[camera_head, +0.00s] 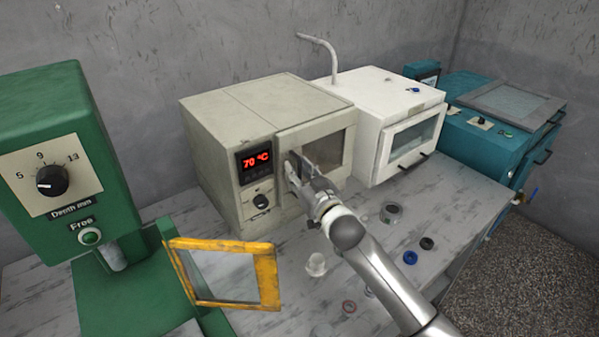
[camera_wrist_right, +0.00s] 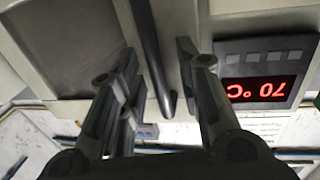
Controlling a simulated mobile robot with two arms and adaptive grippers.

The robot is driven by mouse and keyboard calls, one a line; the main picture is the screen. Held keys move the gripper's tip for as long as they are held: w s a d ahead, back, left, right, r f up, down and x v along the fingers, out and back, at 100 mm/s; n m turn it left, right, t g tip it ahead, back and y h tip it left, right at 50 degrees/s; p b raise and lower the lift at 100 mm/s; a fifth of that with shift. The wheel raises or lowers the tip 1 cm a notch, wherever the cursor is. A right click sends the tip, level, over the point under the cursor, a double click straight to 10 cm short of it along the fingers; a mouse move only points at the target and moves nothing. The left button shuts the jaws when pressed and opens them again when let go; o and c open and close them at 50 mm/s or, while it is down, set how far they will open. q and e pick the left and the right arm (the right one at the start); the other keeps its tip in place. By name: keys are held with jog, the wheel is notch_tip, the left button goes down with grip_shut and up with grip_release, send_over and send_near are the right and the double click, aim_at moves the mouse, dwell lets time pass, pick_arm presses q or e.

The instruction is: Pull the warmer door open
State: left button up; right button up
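The warmer (camera_head: 228,125) is a beige box with a red 70 °C display (camera_head: 256,158), which also shows upside down in the right wrist view (camera_wrist_right: 258,89). Its windowed door (camera_head: 330,148) looks closed. My right gripper (camera_head: 298,167) is at the left edge of the door and partly covers it. In the right wrist view the dark bar handle (camera_wrist_right: 152,62) lies between the two spread fingers, closer to the left one in the picture. I see no clear grip on it. My left gripper is not in view.
A white oven (camera_head: 385,105) and a teal machine (camera_head: 490,135) stand to the right. A green press (camera_head: 75,150) with a yellow-framed guard (camera_head: 268,280) stands at the left. Small rings and a clear cup (camera_head: 316,265) lie on the table in front, near my right arm.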

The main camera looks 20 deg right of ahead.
jog(key=c, duration=0.3)
grip_shut()
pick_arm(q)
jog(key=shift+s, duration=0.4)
pick_arm(e)
jog(key=shift+s, duration=0.1)
